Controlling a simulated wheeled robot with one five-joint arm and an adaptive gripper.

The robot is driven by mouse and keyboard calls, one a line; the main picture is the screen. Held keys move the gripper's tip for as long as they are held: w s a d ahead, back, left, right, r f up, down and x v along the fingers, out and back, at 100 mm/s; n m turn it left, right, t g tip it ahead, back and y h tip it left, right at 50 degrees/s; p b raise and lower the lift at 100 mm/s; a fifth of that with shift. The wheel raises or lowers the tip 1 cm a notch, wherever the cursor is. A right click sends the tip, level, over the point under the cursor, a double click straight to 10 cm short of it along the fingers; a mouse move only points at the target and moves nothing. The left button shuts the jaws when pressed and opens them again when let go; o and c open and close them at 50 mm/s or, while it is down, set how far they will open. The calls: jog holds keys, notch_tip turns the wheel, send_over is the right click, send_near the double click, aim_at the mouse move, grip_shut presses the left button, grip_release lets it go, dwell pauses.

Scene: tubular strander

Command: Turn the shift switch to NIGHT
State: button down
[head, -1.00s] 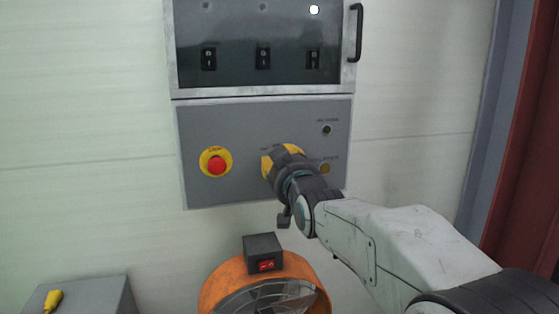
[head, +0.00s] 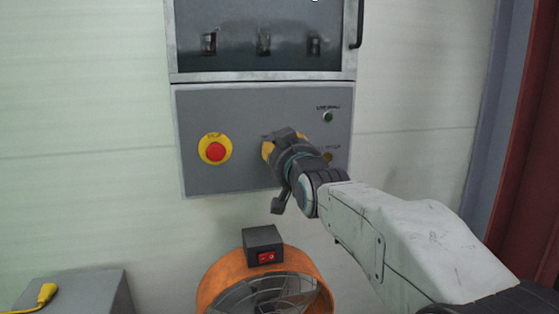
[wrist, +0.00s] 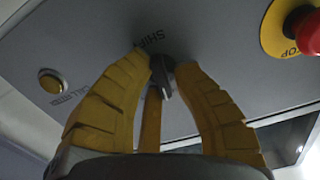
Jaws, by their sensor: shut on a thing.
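The shift switch (wrist: 160,82) is a small dark knob on the grey control panel (head: 232,105), under the printed word SHIFT in the wrist view. My gripper's yellow fingers (wrist: 163,68) are shut on the knob, one on each side. In the head view my gripper (head: 268,150) reaches the panel right of the stop button, and its dark body hides the switch. The knob's position marks are hidden, so I cannot tell which setting it points to.
A red stop button (head: 216,151) on a yellow ring sits left of my gripper. A green button (head: 327,117) and a yellow button (head: 328,157) are on the right. A glazed cabinet (head: 262,77) is above. An orange fan (head: 210,289) stands below.

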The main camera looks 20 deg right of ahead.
jog(key=m+b, duration=0.3)
jog(key=b, duration=0.1)
jog(key=shift+d+f, duration=0.1)
jog(key=shift+m+b, duration=0.95)
jog(key=shift+m, duration=1.35)
jog(key=c, duration=1.5)
grip_release()
jog(key=o, duration=0.3)
jog(key=shift+w, duration=0.15)
jog(key=shift+o, duration=0.3)
jog(key=s, duration=1.2)
